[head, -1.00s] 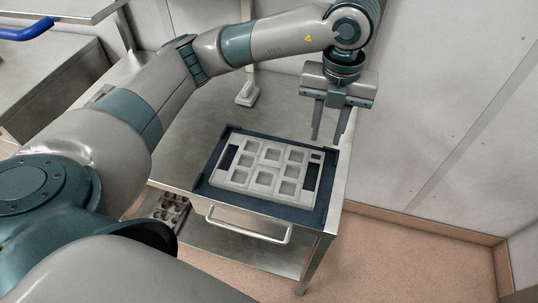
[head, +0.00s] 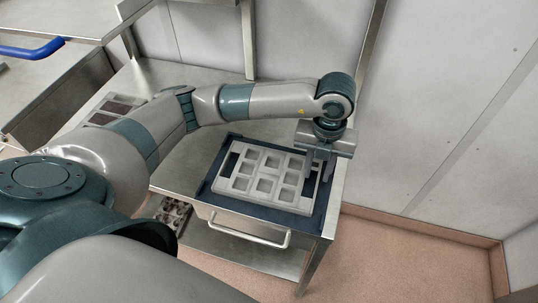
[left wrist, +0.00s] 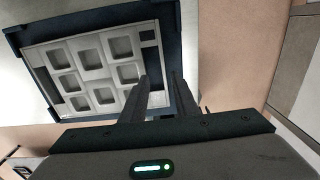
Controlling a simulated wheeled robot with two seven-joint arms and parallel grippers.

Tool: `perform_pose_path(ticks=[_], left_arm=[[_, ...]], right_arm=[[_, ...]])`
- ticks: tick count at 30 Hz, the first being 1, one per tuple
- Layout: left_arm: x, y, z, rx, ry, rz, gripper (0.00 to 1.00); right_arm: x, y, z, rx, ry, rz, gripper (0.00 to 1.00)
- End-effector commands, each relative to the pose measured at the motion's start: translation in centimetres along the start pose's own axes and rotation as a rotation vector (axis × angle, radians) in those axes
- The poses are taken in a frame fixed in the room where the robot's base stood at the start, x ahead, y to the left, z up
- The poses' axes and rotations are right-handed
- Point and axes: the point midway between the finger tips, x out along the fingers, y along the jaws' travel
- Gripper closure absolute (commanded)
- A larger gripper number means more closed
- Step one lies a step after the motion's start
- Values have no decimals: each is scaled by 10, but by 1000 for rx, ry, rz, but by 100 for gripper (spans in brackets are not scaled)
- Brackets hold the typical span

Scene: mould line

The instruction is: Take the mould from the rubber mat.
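The mould (head: 266,173) is a light grey tray with several square pockets. It lies flat on the dark blue rubber mat (head: 262,209) on the steel table. The mould (left wrist: 80,70) and the mat (left wrist: 90,20) also show in the left wrist view. My left gripper (head: 319,170) points down at the mould's right end, its fingers apart with nothing held. In the left wrist view the fingers (left wrist: 160,82) stand by the mould's right edge, one on each side of its rim as pictured. Whether they touch it I cannot tell. My right gripper is out of view.
The steel table (head: 178,172) has a front handle (head: 250,238) and a lower shelf (head: 240,250). A wall (head: 430,110) stands behind and right. Another steel bench with a blue handle (head: 30,48) is at the upper left. Bare tabletop shows left of the mat.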

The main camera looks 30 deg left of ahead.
Motion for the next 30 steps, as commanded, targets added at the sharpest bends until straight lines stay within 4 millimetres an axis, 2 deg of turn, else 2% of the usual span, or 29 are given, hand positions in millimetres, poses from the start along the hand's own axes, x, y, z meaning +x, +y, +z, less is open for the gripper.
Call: perform_pose_path(ticks=[11, 22, 30], left_arm=[[5, -1, 0, -1, 2, 2, 73], [43, -7, 2, -2, 3, 2, 73], [52, -7, 2, -1, -1, 0, 73]], right_arm=[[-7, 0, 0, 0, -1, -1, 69], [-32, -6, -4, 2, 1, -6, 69], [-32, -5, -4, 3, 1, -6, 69]])
